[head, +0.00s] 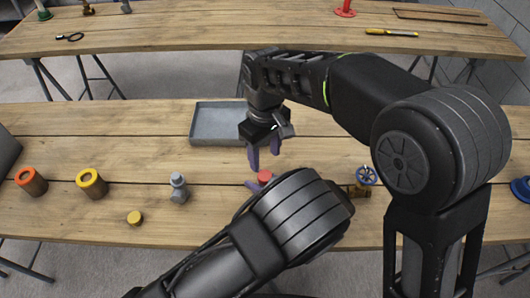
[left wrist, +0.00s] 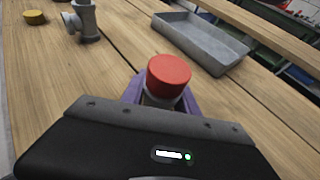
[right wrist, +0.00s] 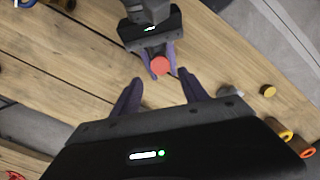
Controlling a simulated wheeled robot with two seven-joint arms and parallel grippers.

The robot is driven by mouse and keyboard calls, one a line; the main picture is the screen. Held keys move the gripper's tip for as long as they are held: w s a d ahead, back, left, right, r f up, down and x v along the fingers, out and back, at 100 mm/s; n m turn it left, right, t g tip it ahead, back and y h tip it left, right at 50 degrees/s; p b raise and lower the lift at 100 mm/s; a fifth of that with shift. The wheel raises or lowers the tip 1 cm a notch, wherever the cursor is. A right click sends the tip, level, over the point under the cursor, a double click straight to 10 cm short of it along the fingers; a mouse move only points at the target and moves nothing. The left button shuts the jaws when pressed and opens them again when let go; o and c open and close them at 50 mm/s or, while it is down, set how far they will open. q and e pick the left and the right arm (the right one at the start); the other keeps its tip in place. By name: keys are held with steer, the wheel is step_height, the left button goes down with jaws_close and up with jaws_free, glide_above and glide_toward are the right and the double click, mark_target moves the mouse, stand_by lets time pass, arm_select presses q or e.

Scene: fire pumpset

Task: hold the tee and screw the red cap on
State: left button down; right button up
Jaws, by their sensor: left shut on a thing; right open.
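The cap also shows in the head view (head: 264,175) and in the right wrist view (right wrist: 160,66). How far the cap is seated cannot be told. My right gripper (head: 265,152) is open and empty above the cap, apart from it; its spread fingers show in the right wrist view (right wrist: 160,90).
A grey tray (head: 215,124) lies behind the grippers. To the left stand a grey fitting (head: 178,188), a yellow cap (head: 134,218), a yellow-topped cylinder (head: 91,183) and an orange-topped one (head: 31,181). A blue handwheel valve (head: 364,178) is at right. Table between is clear.

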mark_target(265, 175)
steer(key=shift+f, duration=0.1)
stand_by(0.3)
steer(key=shift+f, duration=3.95)
steer(key=shift+c, duration=0.5)
jaws_close()
steer(key=m, duration=0.3)
